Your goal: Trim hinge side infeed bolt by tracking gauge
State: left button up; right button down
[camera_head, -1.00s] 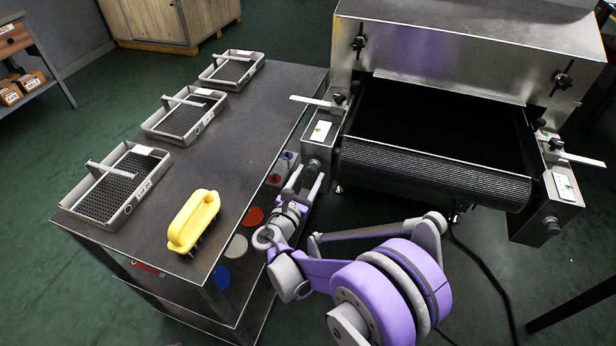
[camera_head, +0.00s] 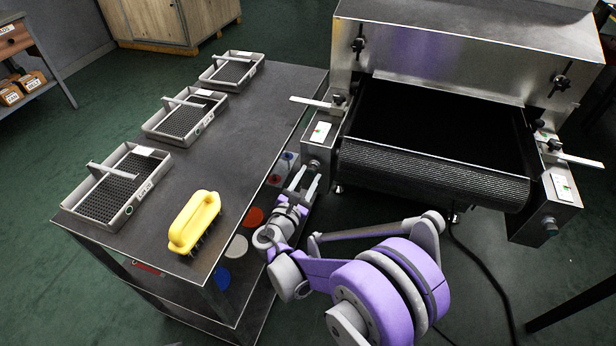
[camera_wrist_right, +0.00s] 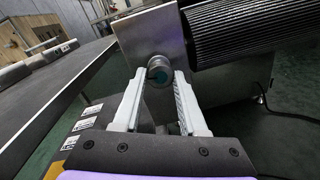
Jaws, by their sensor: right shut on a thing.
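The left infeed bolt (camera_head: 314,164) is a round dark knob on the end face of the dryer's left side bracket. In the right wrist view the bolt (camera_wrist_right: 159,71) sits between the tips of my right gripper (camera_wrist_right: 159,82). My right gripper (camera_head: 303,184) is shut on it in the head view. A white gauge card (camera_head: 320,132) with a small green mark lies on top of this bracket. A second card (camera_head: 563,188) lies on the right bracket, above the right bolt (camera_head: 550,227). My left gripper is out of view. The hinge side is not labelled legibly.
The black belt (camera_head: 430,172) spans between the brackets. A dark table (camera_head: 245,130) on the left holds several mesh trays (camera_head: 228,70) and a yellow brush (camera_head: 194,222). My right arm passes close to its edge. A black cable (camera_head: 480,265) lies on the floor at right.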

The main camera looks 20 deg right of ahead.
jog(key=m, duration=0.4)
jog(key=shift+p, duration=0.4)
jog(key=shift+m+y+p, duration=0.35)
jog(key=shift+m+y, duration=0.05)
jog(key=shift+m, duration=2)
jog(key=shift+c, duration=2.3)
grip_release()
jog(key=p+v, duration=0.1)
jog(key=v, duration=0.9)
jog(key=shift+s+a, duration=0.2)
jog(key=shift+s, duration=0.15)
jog(key=shift+d, duration=0.1)
